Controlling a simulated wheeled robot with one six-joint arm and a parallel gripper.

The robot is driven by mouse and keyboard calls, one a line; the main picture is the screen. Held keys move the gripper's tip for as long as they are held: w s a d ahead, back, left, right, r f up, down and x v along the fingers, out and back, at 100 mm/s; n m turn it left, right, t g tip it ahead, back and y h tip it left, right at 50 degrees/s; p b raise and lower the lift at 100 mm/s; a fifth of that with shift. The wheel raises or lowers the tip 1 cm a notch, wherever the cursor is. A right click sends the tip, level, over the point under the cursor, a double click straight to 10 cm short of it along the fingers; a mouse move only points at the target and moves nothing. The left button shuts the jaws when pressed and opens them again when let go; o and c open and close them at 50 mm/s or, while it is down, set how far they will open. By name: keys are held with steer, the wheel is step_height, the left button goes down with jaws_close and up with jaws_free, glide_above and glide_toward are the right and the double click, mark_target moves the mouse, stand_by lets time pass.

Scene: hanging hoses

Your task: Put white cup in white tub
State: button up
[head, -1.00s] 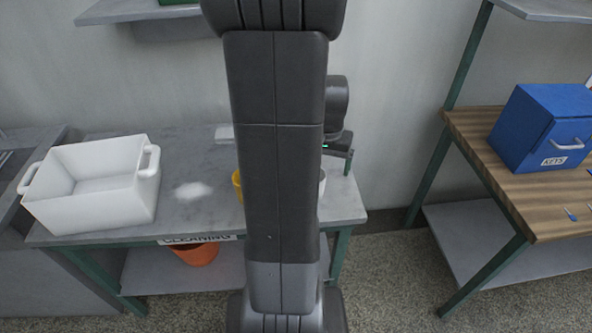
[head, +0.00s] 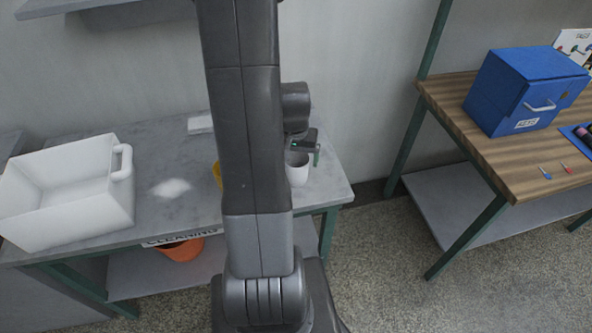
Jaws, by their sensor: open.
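The white cup (head: 298,174) stands on the right part of the grey table, partly hidden behind my arm. My gripper (head: 312,150) is at the cup's rim, with one finger seen by the rim's right side. The gripper is open; whether it touches the cup cannot be told. The white tub (head: 70,205) is on the left part of the same table, with a handle on its right end. It looks empty.
A yellow object (head: 217,175) shows beside my arm, mostly hidden. A white patch (head: 170,188) lies between tub and arm. An orange pot (head: 180,250) is on the lower shelf. A blue KEYS box (head: 515,95) stands on the wooden bench at right.

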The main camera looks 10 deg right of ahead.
steer(key=shift+w+d+f+p, duration=0.15)
steer(key=shift+f+p, duration=0.1)
steer(key=shift+f, duration=1.05)
steer(key=shift+w+f+p, duration=0.1)
steer(key=shift+f+p, duration=0.1)
steer(key=shift+f, duration=1.05)
steer(key=c, duration=1.1)
steer(key=shift+r, duration=0.1)
steer(key=shift+c, duration=0.2)
